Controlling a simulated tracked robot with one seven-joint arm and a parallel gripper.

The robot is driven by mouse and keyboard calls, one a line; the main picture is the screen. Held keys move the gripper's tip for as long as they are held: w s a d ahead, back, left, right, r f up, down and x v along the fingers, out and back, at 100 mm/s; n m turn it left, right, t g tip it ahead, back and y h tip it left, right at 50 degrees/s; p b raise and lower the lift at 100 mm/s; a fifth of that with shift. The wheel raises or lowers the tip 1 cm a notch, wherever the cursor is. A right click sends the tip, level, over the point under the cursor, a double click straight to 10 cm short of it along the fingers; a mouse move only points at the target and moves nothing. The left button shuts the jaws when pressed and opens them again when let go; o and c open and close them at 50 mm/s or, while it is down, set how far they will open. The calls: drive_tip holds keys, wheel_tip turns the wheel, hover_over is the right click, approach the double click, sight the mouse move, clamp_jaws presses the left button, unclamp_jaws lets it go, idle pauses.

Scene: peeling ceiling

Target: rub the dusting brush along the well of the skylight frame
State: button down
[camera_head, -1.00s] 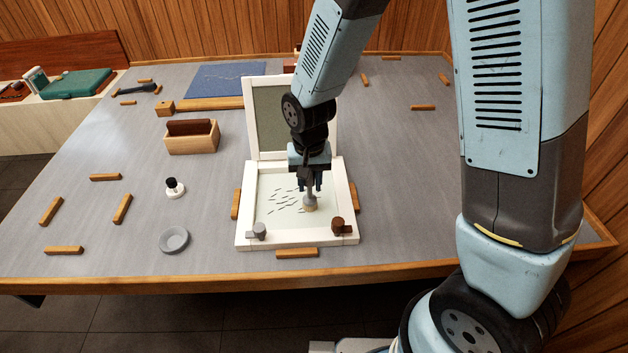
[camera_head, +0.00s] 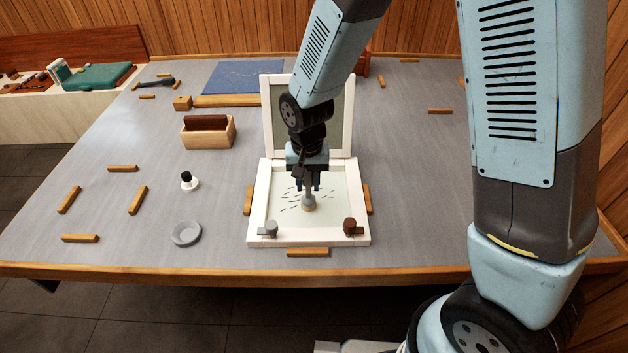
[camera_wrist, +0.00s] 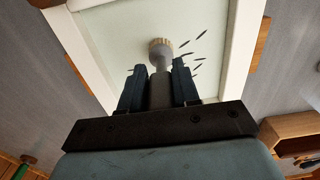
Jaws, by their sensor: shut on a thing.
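The skylight frame (camera_head: 263,215) is white and lies on the grey table, with its lid (camera_head: 268,110) standing open at the back. Its pale well (camera_head: 334,222) holds several dark slivers (camera_head: 292,193) of debris. My gripper (camera_head: 309,185) points down over the well and is shut on the dusting brush. The wrist view shows the brush head (camera_wrist: 160,47) beside the dark slivers (camera_wrist: 192,50), with my fingers (camera_wrist: 159,90) around the handle.
Wooden blocks (camera_head: 307,252) lie against the frame. A grey dish (camera_head: 186,233), a black-topped white piece (camera_head: 189,181) and a wooden box (camera_head: 208,132) stand left. The right table surface is mostly clear.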

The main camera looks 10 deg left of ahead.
drive_tip(key=shift+s+a, duration=0.2)
drive_tip(key=shift+a, duration=1.65)
drive_tip(key=shift+a, duration=0.15)
drive_tip(key=a, duration=0.3)
drive_tip(key=shift+s+a, duration=0.2)
drive_tip(key=shift+w+d, duration=0.2)
drive_tip(key=shift+d, duration=1.7)
drive_tip(key=shift+d, duration=0.1)
drive_tip(key=shift+w+d, duration=0.2)
drive_tip(key=shift+d, duration=1.6)
